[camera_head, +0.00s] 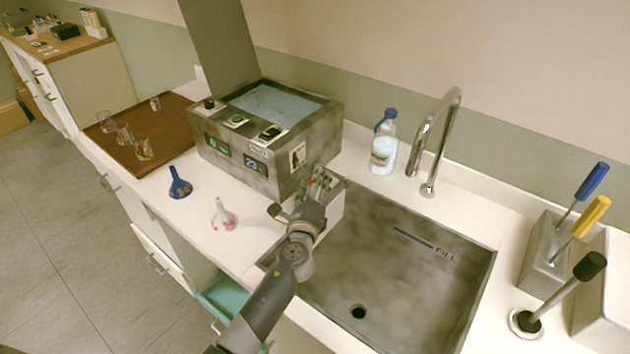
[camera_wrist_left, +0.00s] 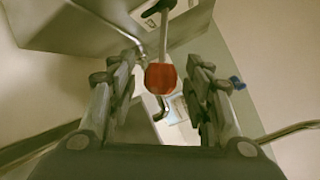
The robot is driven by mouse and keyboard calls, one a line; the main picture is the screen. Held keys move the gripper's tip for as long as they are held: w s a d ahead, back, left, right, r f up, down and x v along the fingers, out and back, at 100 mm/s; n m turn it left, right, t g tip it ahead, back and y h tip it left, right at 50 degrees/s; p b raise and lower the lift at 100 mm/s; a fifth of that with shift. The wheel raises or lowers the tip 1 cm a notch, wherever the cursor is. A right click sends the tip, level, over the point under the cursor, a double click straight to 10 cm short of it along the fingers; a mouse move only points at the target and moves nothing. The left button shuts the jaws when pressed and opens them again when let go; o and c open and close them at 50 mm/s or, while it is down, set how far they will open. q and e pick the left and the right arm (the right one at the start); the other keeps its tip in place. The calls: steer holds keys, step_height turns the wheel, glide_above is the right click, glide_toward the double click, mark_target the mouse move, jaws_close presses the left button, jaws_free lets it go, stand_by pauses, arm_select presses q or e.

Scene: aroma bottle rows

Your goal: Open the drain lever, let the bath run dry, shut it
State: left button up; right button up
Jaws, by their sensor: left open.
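The bath (camera_head: 230,172) is a grey metal box on the counter with its lid (camera_head: 218,40) raised. Pale blue water (camera_head: 272,103) shows inside it. Its front carries two lit displays. My left gripper (camera_head: 320,183) is by the bath's right side, over the sink's left rim. In the left wrist view, my left gripper (camera_wrist_left: 162,95) is open, with a red knob (camera_wrist_left: 160,76) on a pale stem (camera_wrist_left: 164,35) seen between its fingers. This looks like the drain lever; contact cannot be told. My right gripper is out of view.
The empty-looking sink (camera_head: 375,285) has a FILL mark and a dark drain hole. A tap (camera_head: 428,150) and a blue-capped bottle (camera_head: 383,145) stand behind it. A blue flask (camera_head: 179,185) and a clear flask (camera_head: 224,217) stand left of my arm. A tool holder (camera_head: 543,255) is at right.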

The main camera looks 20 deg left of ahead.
arm_select(q)
steer(key=shift+w, duration=0.45)
jaws_close()
steer(key=shift+r, duration=0.15)
